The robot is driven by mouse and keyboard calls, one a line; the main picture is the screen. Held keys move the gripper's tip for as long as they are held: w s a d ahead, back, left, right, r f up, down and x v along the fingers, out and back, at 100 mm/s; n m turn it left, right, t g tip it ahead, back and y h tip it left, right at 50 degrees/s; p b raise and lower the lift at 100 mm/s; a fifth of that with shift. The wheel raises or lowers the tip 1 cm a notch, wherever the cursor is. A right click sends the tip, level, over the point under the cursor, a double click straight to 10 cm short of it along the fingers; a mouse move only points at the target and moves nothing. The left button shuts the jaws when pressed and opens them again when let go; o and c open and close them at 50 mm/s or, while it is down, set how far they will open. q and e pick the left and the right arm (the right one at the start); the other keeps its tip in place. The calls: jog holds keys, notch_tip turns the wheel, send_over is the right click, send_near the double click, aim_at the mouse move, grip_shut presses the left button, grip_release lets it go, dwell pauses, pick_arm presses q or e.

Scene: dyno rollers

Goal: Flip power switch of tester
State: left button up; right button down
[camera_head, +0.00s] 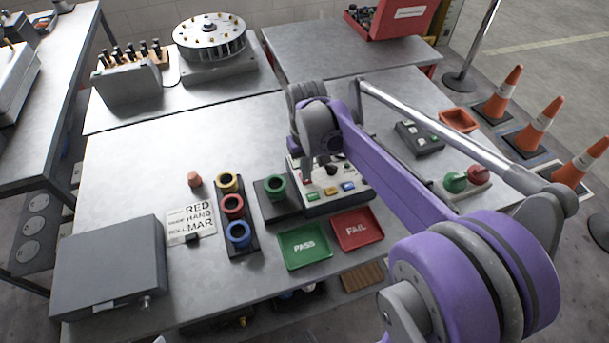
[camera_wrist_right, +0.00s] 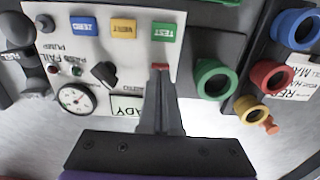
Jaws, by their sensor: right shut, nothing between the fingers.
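The tester (camera_head: 345,198) is a light panel on the table, partly hidden behind my right arm and gripper. In the right wrist view, upside down, its panel (camera_wrist_right: 75,50) shows blue ZERO, yellow VERT and green TEST buttons, a round gauge, a black knob (camera_wrist_right: 104,73) and a display. A small red switch-like part (camera_wrist_right: 160,66) is right at the tips of my right gripper (camera_wrist_right: 160,74). I cannot tell whether they touch, nor which way the switch is set. My right gripper (camera_head: 312,180) is shut and empty over the tester. My left gripper is not in view.
A green ring (camera_head: 274,185) sits on a dark block beside the tester. Yellow, red and blue rings stand in a rack (camera_head: 240,250). Green PASS (camera_head: 304,258) and red FAIL (camera_head: 372,240) trays lie in front. A grey box (camera_head: 110,265) stands at left. Some tabletop is clear behind.

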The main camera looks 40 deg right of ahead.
jog(key=shift+f, duration=0.3)
jog(key=shift+r, duration=0.1)
jog(key=shift+r+p, duration=2.25)
jog(key=shift+r, duration=1.25)
